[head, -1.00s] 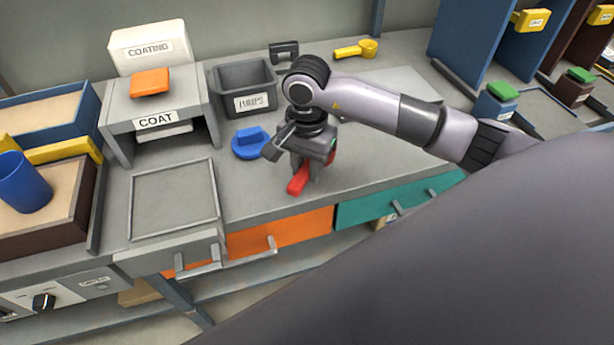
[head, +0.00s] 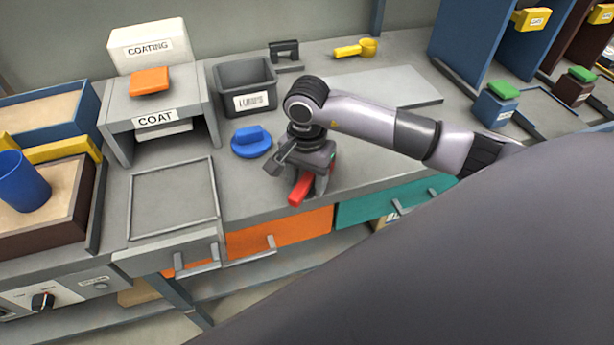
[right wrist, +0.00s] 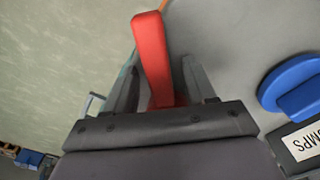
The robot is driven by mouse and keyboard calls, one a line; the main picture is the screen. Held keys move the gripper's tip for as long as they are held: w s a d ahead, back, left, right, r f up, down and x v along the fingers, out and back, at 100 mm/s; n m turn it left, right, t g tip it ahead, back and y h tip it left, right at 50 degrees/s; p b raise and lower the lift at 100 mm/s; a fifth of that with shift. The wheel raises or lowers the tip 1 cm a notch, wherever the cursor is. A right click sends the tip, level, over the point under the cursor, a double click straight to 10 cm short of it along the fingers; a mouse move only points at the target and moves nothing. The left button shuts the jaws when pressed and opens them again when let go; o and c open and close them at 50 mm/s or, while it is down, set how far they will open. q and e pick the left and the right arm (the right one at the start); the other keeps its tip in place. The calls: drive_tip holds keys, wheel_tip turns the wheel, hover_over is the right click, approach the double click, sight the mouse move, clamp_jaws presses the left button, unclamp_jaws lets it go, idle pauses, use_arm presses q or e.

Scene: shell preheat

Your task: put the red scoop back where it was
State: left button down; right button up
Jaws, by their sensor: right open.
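The red scoop (head: 298,194) is at the front part of the grey worktop, above the orange drawer; its handle points toward the front edge. Much of it is hidden under my right gripper (head: 308,184). In the right wrist view the red handle (right wrist: 152,55) lies between the two fingers of my right gripper (right wrist: 160,85). These fingers stand apart, with a gap visible on both sides of the handle. Whether the scoop rests fully on the worktop is hard to tell. My left gripper is not in view.
A blue round piece with a grip (head: 251,141) lies close left of the gripper. Behind are a grey labelled bin (head: 245,80), a black stand (head: 284,55) and a yellow scoop (head: 355,48). The COAT shelf (head: 155,100) stands left. A pale flat plate (head: 390,87) lies behind my arm.

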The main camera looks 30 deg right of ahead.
sight(306, 178)
drive_tip(key=shift+r, duration=0.2)
wheel_tip(306, 178, up, 12)
drive_tip(key=shift+a+f, duration=0.1)
drive_tip(key=shift+a, duration=0.05)
idle(0.5)
